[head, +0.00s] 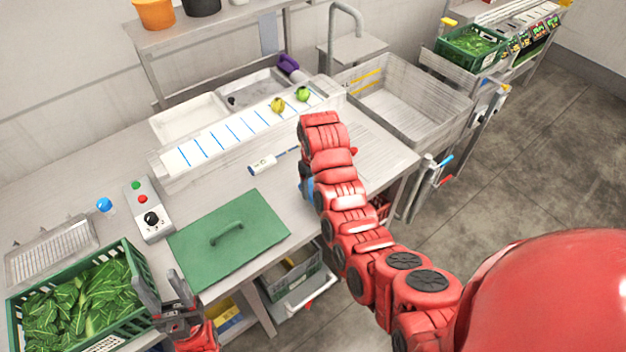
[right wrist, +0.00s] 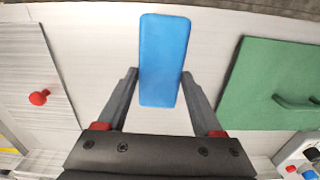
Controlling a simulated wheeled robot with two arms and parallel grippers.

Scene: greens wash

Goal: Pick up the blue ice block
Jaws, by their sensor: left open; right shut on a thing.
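The blue ice block (right wrist: 163,60) stands out between the two fingers of my right gripper (right wrist: 160,88) in the right wrist view. The fingers are shut on its sides. In the head view only a small blue part of the block (head: 308,187) shows, beside my right arm, which hides the right gripper. I cannot tell whether the block touches the worktop. My left gripper (head: 166,303) is open and empty, at the lower left in the head view, beside the green crate of leaves.
A green lid with a handle (head: 205,255) lies on the worktop left of the block. An empty basin (head: 400,105) is behind at right.

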